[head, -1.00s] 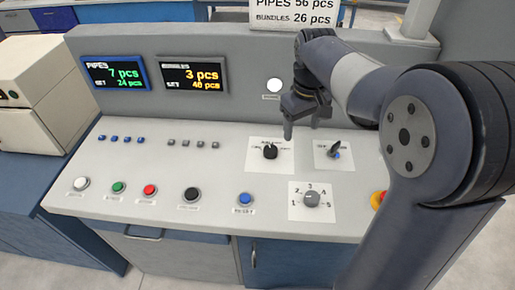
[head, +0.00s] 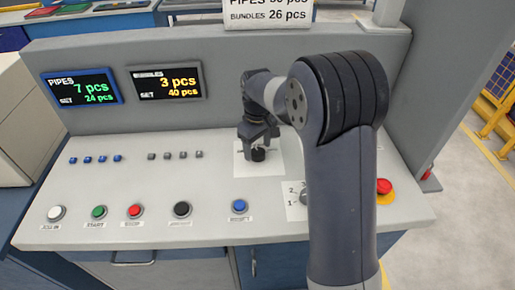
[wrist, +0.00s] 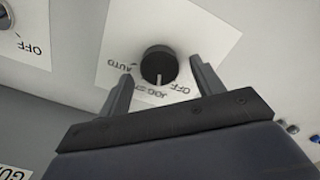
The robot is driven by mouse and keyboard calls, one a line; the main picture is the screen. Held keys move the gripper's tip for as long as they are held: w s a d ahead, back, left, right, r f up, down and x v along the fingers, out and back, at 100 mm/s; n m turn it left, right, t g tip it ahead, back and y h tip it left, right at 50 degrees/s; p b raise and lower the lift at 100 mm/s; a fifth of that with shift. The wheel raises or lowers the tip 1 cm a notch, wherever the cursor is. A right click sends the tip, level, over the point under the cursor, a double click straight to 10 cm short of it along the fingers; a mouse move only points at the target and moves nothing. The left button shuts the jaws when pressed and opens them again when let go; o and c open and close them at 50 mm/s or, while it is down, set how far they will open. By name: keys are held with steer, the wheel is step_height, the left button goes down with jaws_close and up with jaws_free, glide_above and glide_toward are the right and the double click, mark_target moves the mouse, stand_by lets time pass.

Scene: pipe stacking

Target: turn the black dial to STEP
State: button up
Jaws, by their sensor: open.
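The black dial (head: 258,156) sits on a white label plate on the sloped console, and it also shows in the wrist view (wrist: 157,62). Its white pointer mark points down in the wrist view, toward the lettering around "JOG" and "ST", partly hidden by my gripper. "AUTO" is left of the dial and "OFF" is to the lower right. My gripper (head: 258,138) is just above the dial, and in the wrist view its open fingers (wrist: 160,72) stand on either side of the dial. I cannot tell whether they touch it.
A numbered grey selector (head: 304,199) is partly hidden by my arm. A blue button (head: 239,206) is in front of the dial. A red emergency button (head: 384,186) is at the right. Several small switches and coloured buttons line the left. Two displays (head: 80,87) (head: 167,82) stand behind.

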steer(key=shift+f, duration=0.75)
steer(key=shift+c, duration=0.4)
steer(key=c, duration=0.9)
